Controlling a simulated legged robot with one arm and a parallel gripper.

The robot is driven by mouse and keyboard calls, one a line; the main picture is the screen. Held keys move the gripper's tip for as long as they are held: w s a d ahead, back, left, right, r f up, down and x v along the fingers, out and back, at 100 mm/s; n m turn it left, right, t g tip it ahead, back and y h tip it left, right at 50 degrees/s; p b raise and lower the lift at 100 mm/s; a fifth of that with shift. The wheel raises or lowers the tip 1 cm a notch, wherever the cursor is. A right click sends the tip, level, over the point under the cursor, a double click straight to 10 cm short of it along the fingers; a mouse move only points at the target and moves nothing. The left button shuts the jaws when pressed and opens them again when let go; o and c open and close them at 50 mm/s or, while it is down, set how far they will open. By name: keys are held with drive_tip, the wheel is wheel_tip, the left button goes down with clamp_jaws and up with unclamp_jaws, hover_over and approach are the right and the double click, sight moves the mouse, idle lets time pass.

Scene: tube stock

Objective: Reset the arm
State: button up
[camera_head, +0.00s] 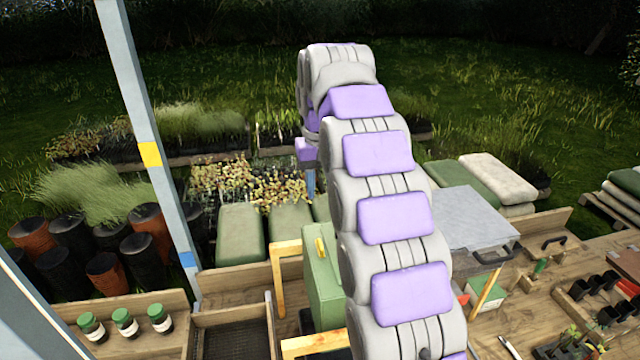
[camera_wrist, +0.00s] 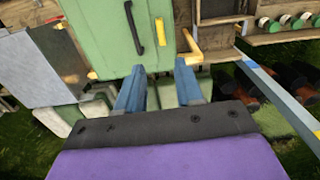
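My gripper (camera_wrist: 160,84) shows in the wrist view as two blue fingers on a dark mount with a purple cover. The fingers stand apart with nothing gripped between them. In the head view my grey and purple arm rises from the bottom and bends over at the top. A blue part of the gripper (camera_head: 310,183) hangs there, mostly hidden by the arm. A green case (camera_head: 322,275) stands on the bench beside my arm. In the wrist view the green case (camera_wrist: 110,35) lies beyond the fingertips.
A wooden bench holds lidded jars (camera_head: 125,322) at the left and a grey panel (camera_head: 470,217) at the right. A yellow-wood frame (camera_head: 277,275) stands near the green case. A metal post (camera_head: 150,150) rises at the left. Plant trays (camera_head: 245,182) and sacks lie behind the bench.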

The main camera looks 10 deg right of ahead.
drive_tip(key=shift+r, duration=0.25)
drive_tip(key=shift+f, duration=0.1)
drive_tip(key=s+f+g+b, duration=0.1)
drive_tip(key=s+f+b, duration=2.4)
drive_tip(key=s+f, duration=1.4)
drive_tip(key=s, duration=0.3)
drive_tip(key=shift+g+b, duration=0.4)
